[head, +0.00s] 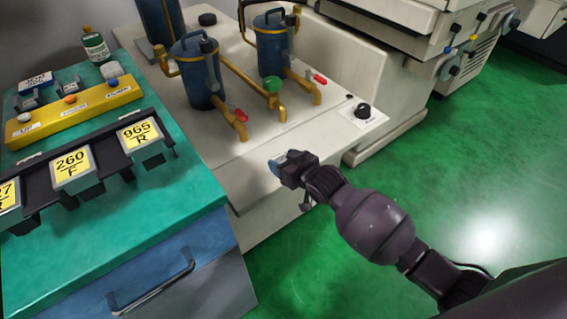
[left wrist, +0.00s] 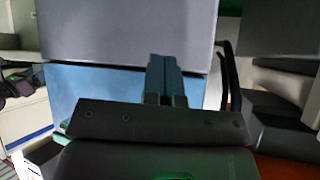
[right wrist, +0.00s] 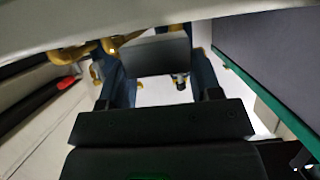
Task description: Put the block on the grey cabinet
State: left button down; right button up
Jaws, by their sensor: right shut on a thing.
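The block (right wrist: 157,55) is a plain dark grey box, held between the spread fingers of my right gripper (right wrist: 163,80) in the right wrist view. In the head view my right gripper (head: 280,165) is at the front edge of the pale grey cabinet (head: 235,165), the one bearing blue canisters; the block is hard to make out there. I cannot tell whether the block touches the cabinet. My left gripper (left wrist: 165,80) has its fingers together with nothing between them, facing a blue and grey drawer front; it is outside the head view.
Blue canisters (head: 272,45) with brass pipes and red-handled valves (head: 240,116) stand on the pale cabinet. A black knob (head: 362,111) sits at its right. The green-topped bench (head: 150,205) at left holds yellow-labelled holders (head: 72,168) and a yellow bar (head: 70,112). Green floor is clear at right.

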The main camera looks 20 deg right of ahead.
jog(key=shift+f, duration=0.5)
jog(key=shift+r, duration=0.15)
jog(key=o, duration=1.4)
jog(key=shift+f, duration=0.2)
jog(key=shift+c, duration=0.2)
